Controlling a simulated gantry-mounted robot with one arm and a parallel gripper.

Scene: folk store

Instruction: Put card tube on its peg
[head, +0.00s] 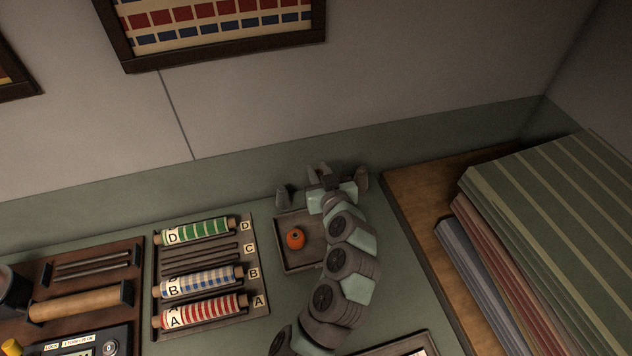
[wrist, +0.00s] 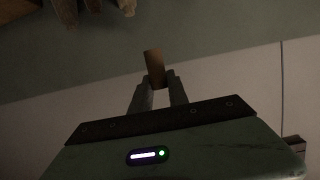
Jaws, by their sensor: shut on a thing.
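My gripper (head: 328,182) is above the back of the green counter, near the wall and behind the small square tray. In the wrist view its two fingers (wrist: 158,80) are shut on a short brown piece (wrist: 153,62), which looks like the card tube. The piece stands out past the fingertips, slightly tilted, and touches nothing else that I can see. In the head view the held piece is hidden or too dark to make out. I cannot tell which peg belongs to the tube.
A rack (head: 249,262) holds striped rolls at A, B and D; row C shows only bare rods. Left of it, a dark rack holds a brown roll (head: 76,304). An orange item (head: 296,239) lies in the small tray (head: 283,265). Stacked cloth (head: 560,215) fills the right.

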